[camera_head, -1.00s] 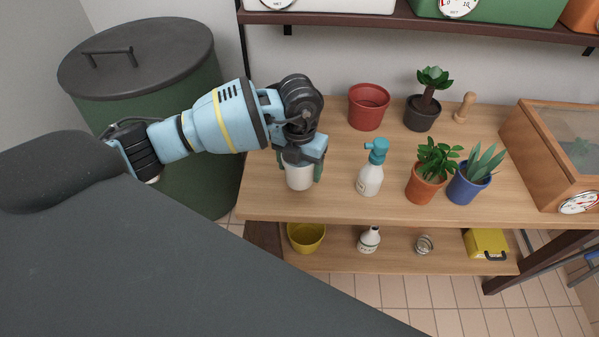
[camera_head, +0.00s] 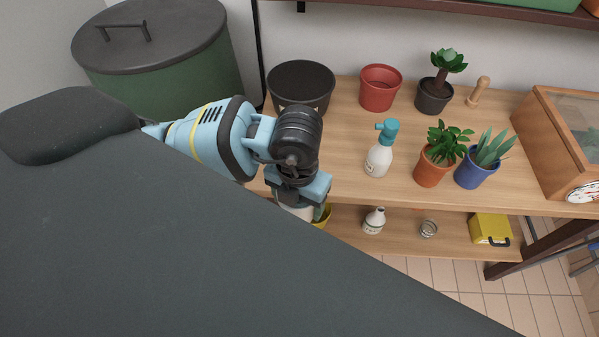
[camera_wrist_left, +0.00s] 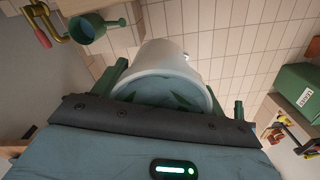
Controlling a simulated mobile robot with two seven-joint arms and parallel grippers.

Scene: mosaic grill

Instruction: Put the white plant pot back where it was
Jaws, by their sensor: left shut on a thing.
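The white plant pot (camera_wrist_left: 165,57) is between the two green fingers of my left gripper (camera_wrist_left: 177,95) in the left wrist view. The gripper is shut on it. Dark green leaf shapes show inside its mouth. In the head view my left gripper (camera_head: 302,206) is near the front edge of the wooden table, and only a small part of the white pot (camera_head: 296,212) shows below it. The pot's lower part is hidden by the dark grey shape in front. My right gripper is not in view.
On the tabletop (camera_head: 345,150) stand a black pot (camera_head: 301,85), red pot (camera_head: 380,88), spray bottle (camera_head: 380,150) and potted plants (camera_head: 434,165). The tabletop left of the spray bottle looks clear.

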